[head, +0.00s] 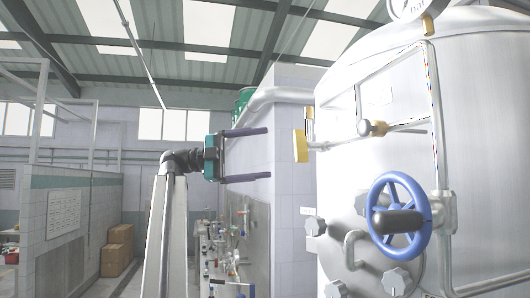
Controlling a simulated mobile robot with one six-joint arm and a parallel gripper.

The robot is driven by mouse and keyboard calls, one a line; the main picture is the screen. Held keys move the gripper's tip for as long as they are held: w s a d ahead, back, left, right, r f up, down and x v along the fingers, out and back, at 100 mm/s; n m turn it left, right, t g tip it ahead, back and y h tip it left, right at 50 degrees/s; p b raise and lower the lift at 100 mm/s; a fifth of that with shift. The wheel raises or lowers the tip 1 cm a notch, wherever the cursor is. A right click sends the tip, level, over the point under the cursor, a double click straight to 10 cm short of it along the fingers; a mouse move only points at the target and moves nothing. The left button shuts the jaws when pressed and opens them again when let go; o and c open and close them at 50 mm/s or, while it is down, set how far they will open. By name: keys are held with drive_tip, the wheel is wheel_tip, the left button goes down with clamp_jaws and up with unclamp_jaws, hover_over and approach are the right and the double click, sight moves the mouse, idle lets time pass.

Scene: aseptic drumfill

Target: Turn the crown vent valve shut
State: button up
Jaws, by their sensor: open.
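My gripper (269,152) is open and empty, left of the tank. Its two dark fingers point right, one above the other. A yellow valve handle (300,146) stands on a thin pipe at the left side of the steel tank (475,120). It is a flat, upright plate, just right of the fingertips and apart from them in the picture. A blue handwheel (423,218) with a dark grip is on the tank's front, farther right. No label shows which one is the crown vent valve. The yellow handle is the one nearest my gripper.
A gauge (408,8) sits at the tank's top, cut off by the frame. Pipes and several grey knobs (397,281) stick out from the tank. Cardboard boxes (117,250) stand at the left by a tiled wall. A cluttered bench lies below my gripper.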

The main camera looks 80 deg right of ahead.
drive_tip(key=shift+w+f, duration=0.1)
drive_tip(key=shift+w, duration=0.5)
drive_tip(key=shift+w, duration=0.1)
